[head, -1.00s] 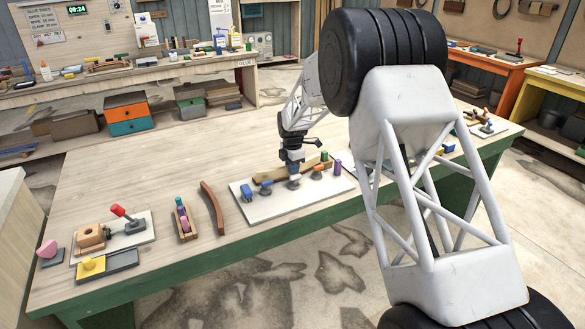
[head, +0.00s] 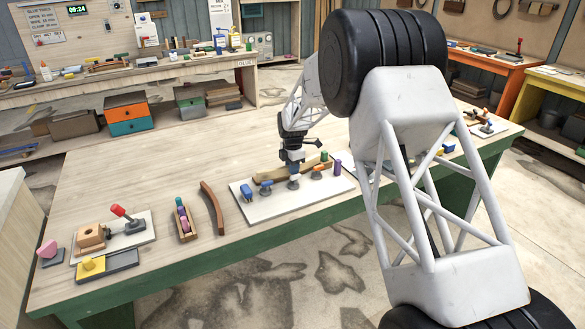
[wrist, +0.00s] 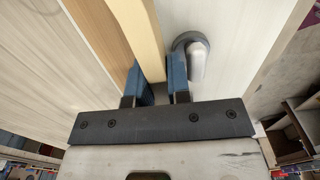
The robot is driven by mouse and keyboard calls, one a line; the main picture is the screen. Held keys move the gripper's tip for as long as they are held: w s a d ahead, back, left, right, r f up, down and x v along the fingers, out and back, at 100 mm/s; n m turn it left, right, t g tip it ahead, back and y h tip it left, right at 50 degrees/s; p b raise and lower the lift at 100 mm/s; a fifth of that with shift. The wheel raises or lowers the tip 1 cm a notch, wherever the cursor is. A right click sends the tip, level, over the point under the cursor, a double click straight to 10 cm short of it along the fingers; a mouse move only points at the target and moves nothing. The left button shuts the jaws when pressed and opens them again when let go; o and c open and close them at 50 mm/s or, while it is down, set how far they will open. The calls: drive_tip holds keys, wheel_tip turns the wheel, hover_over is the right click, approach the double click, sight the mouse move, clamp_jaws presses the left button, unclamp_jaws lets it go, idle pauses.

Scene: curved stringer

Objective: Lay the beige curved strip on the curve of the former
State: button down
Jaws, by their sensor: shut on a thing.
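The beige strip (wrist: 148,40) runs down the upper middle of the wrist view. My gripper (wrist: 159,78) is shut on it, with one blue finger on each side. Along its left side lies the browner wooden former (wrist: 100,28); the strip looks close against it, but I cannot tell whether they touch along the whole curve. In the head view my gripper (head: 293,172) points down over the white board (head: 290,204), at the middle of the light wood piece (head: 268,171). Strip and former cannot be told apart there.
A rounded grey fitting (wrist: 196,50) stands just right of my right finger. A dark curved wooden piece (head: 212,207) and a small tray (head: 183,220) lie to the left.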

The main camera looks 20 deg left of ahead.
drive_tip(key=shift+f, duration=0.95)
idle(1.0)
drive_tip(key=shift+r, duration=0.65)
drive_tip(key=shift+f, duration=1)
idle(1.8)
drive_tip(key=c, duration=1)
unclamp_jaws()
drive_tip(key=shift+f, duration=0.1)
drive_tip(key=shift+r, duration=4.4)
drive_tip(key=s+d, duration=0.3)
drive_tip(key=s, duration=0.1)
drive_tip(key=s+d+f, duration=0.1)
drive_tip(key=s+d, duration=0.2)
drive_tip(key=s, duration=0.1)
drive_tip(key=s+d+f, duration=0.1)
drive_tip(key=s+d, duration=0.2)
drive_tip(key=s, duration=0.2)
drive_tip(key=shift+s+d+f, duration=0.1)
drive_tip(key=shift+d+f, duration=0.15)
